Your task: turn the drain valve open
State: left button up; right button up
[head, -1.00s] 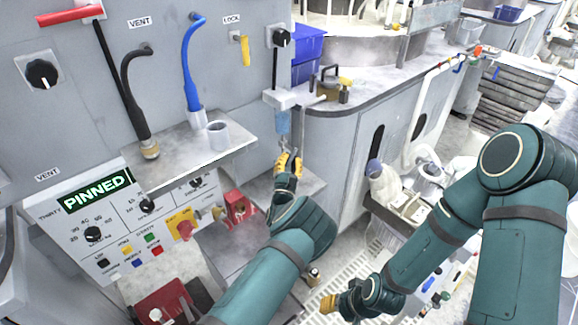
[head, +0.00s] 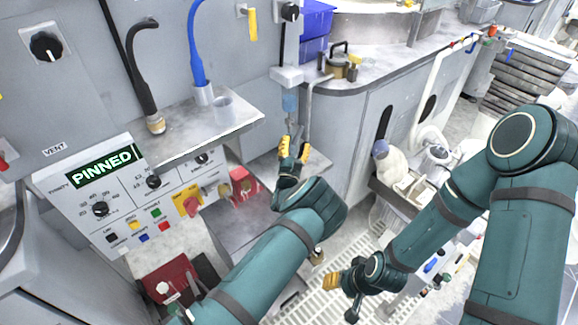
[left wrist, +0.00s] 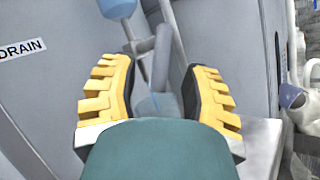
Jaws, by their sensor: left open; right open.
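The drain valve seems to be the grey fitting with a bar (left wrist: 161,55) seen between the fingers in the left wrist view, near the DRAIN label (left wrist: 22,49). A blue cylinder (left wrist: 118,8) sits above it, and this cylinder also shows in the head view (head: 289,103). My left gripper (head: 294,147) is open just below that cylinder, and its yellow-padded fingers stand either side of the fitting in the left wrist view (left wrist: 158,85). I cannot tell whether they touch it. My right gripper (head: 335,288) is open and empty, low over the floor grating.
A control panel with a PINNED display (head: 105,167) and a red block (head: 240,184) are left of my left gripper.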

pick_arm(q)
jog(key=s+a+f, duration=0.1)
jog(key=s, duration=1.3)
jog(key=shift+s+a, duration=0.3)
jog(key=shift+a+f, duration=0.1)
